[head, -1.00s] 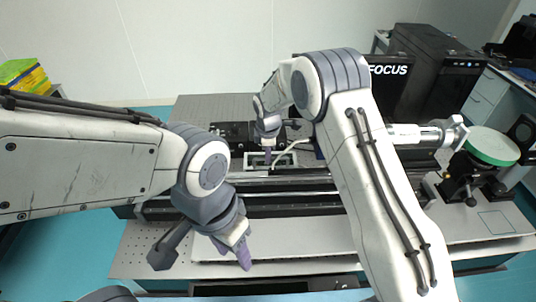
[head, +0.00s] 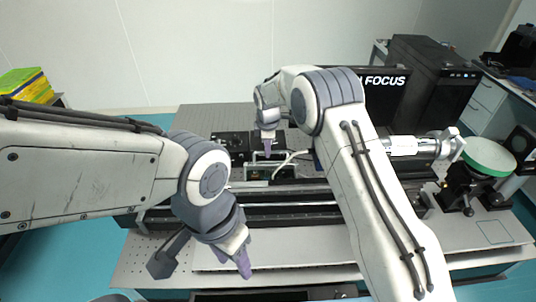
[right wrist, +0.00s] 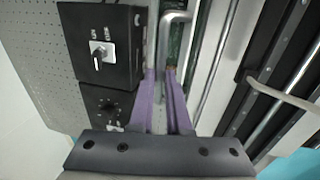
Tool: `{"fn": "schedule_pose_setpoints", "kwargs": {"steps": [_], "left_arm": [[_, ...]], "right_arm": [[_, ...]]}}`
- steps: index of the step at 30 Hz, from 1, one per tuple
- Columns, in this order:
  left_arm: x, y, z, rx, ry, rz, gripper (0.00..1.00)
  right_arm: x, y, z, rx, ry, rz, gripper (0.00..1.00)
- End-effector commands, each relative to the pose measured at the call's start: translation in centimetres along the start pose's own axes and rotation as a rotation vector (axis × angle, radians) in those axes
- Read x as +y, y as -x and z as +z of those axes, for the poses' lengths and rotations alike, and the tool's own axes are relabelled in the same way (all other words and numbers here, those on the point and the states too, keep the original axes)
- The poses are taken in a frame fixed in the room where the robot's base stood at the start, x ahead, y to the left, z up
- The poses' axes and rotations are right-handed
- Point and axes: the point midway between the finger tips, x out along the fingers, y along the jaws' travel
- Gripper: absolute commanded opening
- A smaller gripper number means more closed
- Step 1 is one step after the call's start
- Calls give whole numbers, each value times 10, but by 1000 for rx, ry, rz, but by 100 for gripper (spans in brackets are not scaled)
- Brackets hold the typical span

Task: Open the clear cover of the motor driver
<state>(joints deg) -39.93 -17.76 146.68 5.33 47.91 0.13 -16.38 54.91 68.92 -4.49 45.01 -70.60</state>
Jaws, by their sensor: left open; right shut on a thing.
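The motor driver (head: 262,173) is a low dark unit with a green board, in the middle of the table in the head view. Its green board (right wrist: 187,45) shows narrowly at the top of the right wrist view. A grey bent handle (right wrist: 164,45) is between the purple fingers of my right gripper (right wrist: 160,95), which is shut on it. In the head view my right gripper (head: 267,148) points down just above the driver. The clear cover itself is hard to make out. My left gripper (head: 240,258) is open and empty, over the table's front part.
Black control boxes (right wrist: 103,45) with a knob stand beside the handle. A pale cable (head: 290,160) runs by the driver. A long dark rail (head: 285,213) crosses in front.

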Motion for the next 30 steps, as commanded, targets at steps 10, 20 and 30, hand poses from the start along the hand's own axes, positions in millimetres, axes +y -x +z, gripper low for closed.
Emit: {"fn": "schedule_pose_setpoints", "kwargs": {"steps": [10, 20, 30], "left_arm": [[0, 3, 0, 0, 0, 0, 50], [0, 3, 0, 0, 0, 0, 50], [0, 3, 0, 0, 0, 0, 50]], "right_arm": [[10, -5, 1, -3, 2, -11, 0], [10, -6, 1, -4, 2, -15, 0], [11, -4, 1, -4, 1, -13, 45]]}}
